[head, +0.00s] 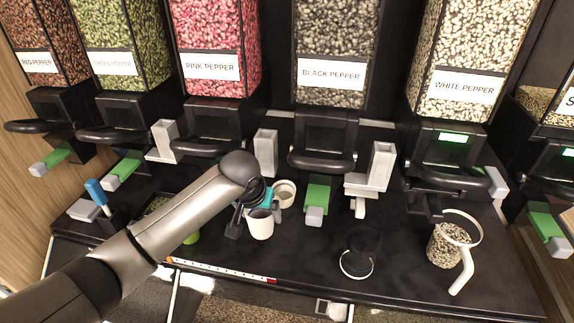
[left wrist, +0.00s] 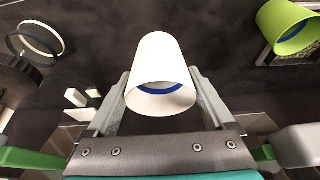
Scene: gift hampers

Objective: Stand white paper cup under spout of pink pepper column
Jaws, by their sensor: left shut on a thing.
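The white paper cup (head: 260,226) is between the fingers of my left gripper (head: 257,204), which is shut on it. In the left wrist view the cup (left wrist: 160,72) shows a blue band inside its mouth, with a grey finger on each side. The pink pepper column (head: 213,45) stands at the back, left of centre, with a black dispenser (head: 207,118) below it. The cup is in front and to the right of this dispenser. My forearm hides the area under the dispenser, including its spout. My right gripper is not in view.
A second pale cup (head: 285,192) stands just behind the held cup. A green cup (head: 192,238) is partly hidden by my forearm. Neighbouring dispensers line the back.

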